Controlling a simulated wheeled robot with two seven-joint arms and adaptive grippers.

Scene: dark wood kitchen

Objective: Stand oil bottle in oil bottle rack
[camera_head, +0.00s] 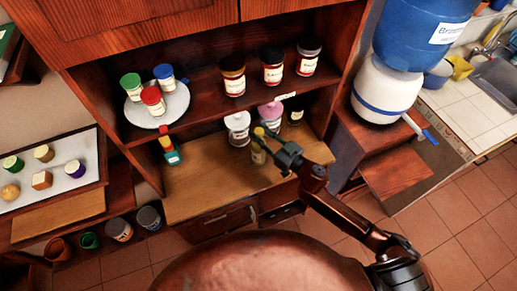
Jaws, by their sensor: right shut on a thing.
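My right gripper (270,141) reaches in from the lower right, over the wooden counter of the cabinet. It is shut on a small bottle with a yellow cap (258,153), which looks like the oil bottle. The bottle is roughly upright; I cannot tell whether its base touches the counter. A white-lidded jar (238,125), a pink-topped container (270,113) and a dark-capped jar (295,115) stand just behind it. I cannot make out the oil bottle rack for certain. My left gripper is not in view.
The shelf above (205,92) holds several jars and a round white tray (170,112). A large blue and white water dispenser (385,90) stands right. The counter's left front (205,185) is clear.

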